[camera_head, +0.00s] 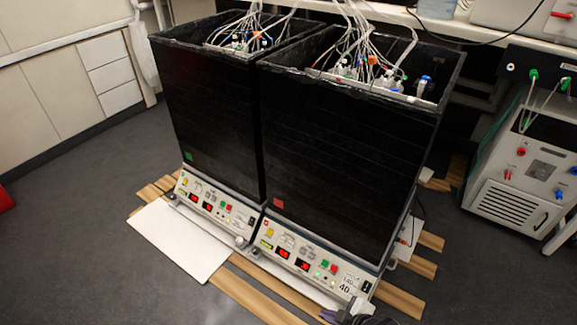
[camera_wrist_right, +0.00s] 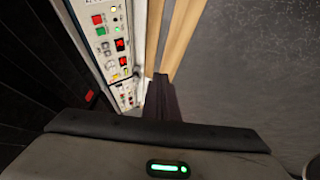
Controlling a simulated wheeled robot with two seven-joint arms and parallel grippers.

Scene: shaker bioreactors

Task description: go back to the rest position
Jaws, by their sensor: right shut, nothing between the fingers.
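My right gripper (camera_head: 345,317) shows only in part at the bottom edge of the head view, just in front of the right shaker's control panel (camera_head: 310,264). In the right wrist view my right gripper (camera_wrist_right: 161,82) has its dark fingers together with nothing between them, pointing along the panel and the wooden slats. It looks apart from the panel, though the exact gap cannot be told. My left gripper is in neither view. Two tall black shaker bioreactors, the left one (camera_head: 205,105) and the right one (camera_head: 345,150), stand side by side with tubes and bottles at their open tops.
Wooden slats (camera_head: 400,297) and a white board (camera_head: 180,240) lie under and around the shakers. A grey instrument box (camera_head: 510,200) stands at the right. White cabinets (camera_head: 60,95) line the left wall. Dark floor (camera_head: 70,230) at the left is mostly clear.

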